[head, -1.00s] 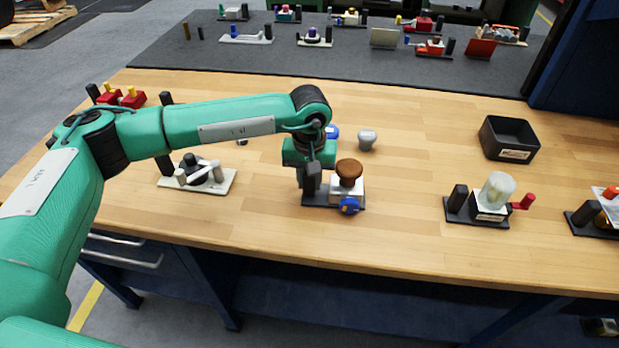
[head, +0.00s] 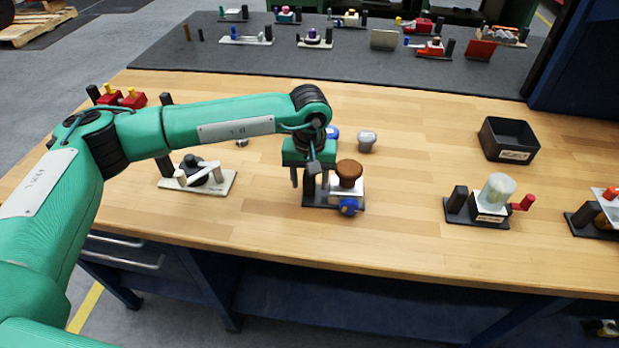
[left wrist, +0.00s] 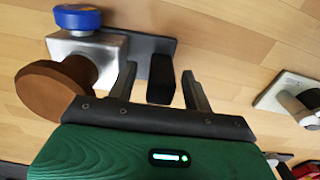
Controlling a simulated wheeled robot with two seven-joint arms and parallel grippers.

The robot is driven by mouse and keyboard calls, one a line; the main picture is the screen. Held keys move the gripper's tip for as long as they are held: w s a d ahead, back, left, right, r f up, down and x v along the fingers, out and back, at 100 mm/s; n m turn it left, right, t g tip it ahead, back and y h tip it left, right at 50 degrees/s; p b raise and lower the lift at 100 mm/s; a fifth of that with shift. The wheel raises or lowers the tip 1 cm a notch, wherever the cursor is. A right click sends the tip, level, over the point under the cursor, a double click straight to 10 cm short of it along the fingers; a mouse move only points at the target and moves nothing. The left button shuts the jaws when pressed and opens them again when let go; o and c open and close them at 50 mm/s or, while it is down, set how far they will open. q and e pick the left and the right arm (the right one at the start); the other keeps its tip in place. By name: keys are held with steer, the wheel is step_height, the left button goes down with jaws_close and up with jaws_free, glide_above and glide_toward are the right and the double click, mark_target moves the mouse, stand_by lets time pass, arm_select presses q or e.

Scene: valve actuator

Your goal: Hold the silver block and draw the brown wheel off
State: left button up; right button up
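The silver block (head: 342,189) sits on a dark base plate (head: 318,202) near the table's front edge; it also shows in the left wrist view (left wrist: 88,46). The brown wheel (head: 349,172) is on top of the block and shows at the left in the left wrist view (left wrist: 52,90). A blue knob (head: 348,206) is on its front side, also in the left wrist view (left wrist: 77,17). My left gripper (head: 308,180) points down beside the block, on its left. Its fingers are apart, with the plate's black post (left wrist: 160,78) appearing between them; contact cannot be told. My right gripper is not in view.
A valve with a white handle (head: 203,175) stands to the left. A grey knob (head: 367,140) is behind the block. A fixture with a clear dome (head: 497,188) and a black bin (head: 509,139) are to the right. The wood between block and dome is clear.

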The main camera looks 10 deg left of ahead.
arm_select(q)
step_height(320, 180, up, 12)
steer(key=shift+f, duration=0.1)
stand_by(0.5)
stand_by(0.4)
